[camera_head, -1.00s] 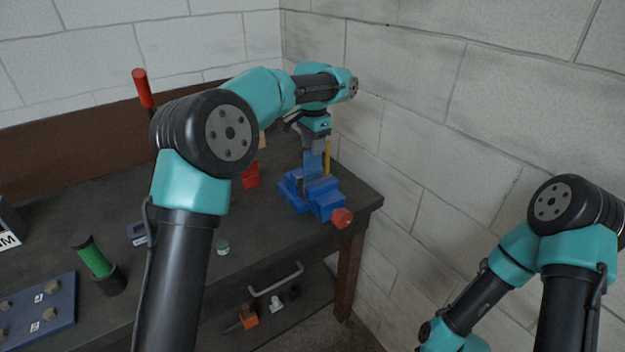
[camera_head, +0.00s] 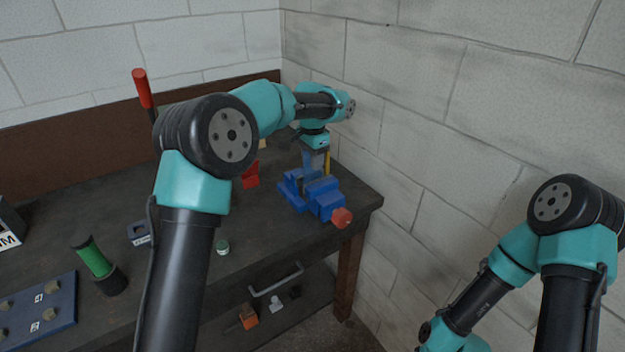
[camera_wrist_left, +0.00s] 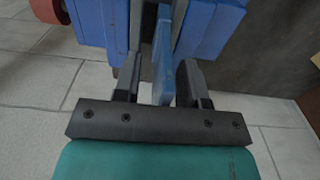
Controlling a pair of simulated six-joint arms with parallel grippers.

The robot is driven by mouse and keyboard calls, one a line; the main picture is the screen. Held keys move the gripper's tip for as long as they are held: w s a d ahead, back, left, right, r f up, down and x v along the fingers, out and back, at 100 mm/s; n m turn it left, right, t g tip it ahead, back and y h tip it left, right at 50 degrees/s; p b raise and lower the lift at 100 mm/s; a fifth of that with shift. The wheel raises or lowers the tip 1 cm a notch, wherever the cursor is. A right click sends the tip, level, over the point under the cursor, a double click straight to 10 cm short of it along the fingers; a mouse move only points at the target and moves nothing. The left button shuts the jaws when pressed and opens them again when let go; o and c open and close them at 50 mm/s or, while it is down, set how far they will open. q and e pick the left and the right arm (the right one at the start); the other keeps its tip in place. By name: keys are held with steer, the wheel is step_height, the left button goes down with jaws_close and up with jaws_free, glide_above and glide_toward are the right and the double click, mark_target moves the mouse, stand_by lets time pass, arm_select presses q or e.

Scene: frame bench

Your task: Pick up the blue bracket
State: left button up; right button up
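The blue bracket (camera_head: 314,164) stands upright in the blue vise (camera_head: 325,199) at the right corner of the bench. In the left wrist view the bracket (camera_wrist_left: 161,60) shows as a narrow blue plate between the fingers. My left gripper (camera_wrist_left: 158,82) is open, with a finger on either side of the bracket and gaps visible on both sides. In the head view my left gripper (camera_head: 316,152) is above the vise, at the bracket's upper part. The bracket's lower end is hidden in the vise. My right arm is at the lower right, its gripper out of view.
The vise has a red knob (camera_head: 342,217) at its front. A yellow upright item (camera_head: 327,163) stands close behind the bracket, and a red object (camera_head: 250,175) sits left of the vise. A green-handled item (camera_head: 93,257) stands farther left. The brick wall is close on the right.

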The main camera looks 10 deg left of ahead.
arm_select(q)
jaws_close()
steer(key=shift+r, duration=0.15)
stand_by(0.5)
step_height(320, 180, up, 18)
stand_by(0.6)
stand_by(0.3)
